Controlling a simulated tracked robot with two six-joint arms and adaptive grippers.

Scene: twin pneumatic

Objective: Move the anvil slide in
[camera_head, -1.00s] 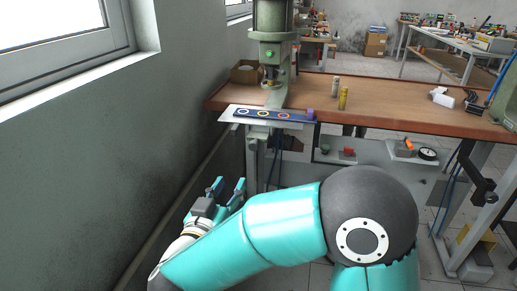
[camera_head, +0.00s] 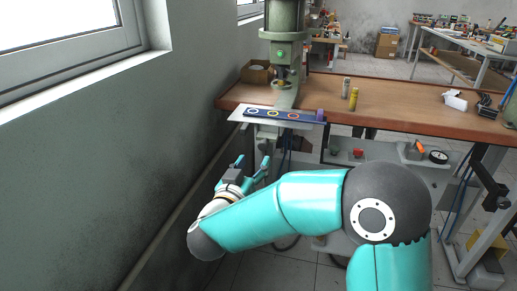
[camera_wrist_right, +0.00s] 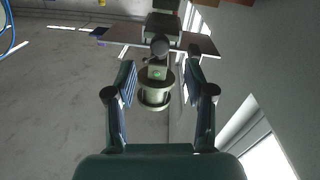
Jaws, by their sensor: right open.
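My left gripper is out of view.
The wooden bench (camera_head: 400,108) carries two small cylinders, one silvery (camera_head: 346,87) and one yellow (camera_head: 353,99). A cardboard box (camera_head: 257,72) stands beside the press. The wall (camera_head: 110,170) is close on the left. A grey panel with a gauge (camera_head: 438,157) is under the bench.

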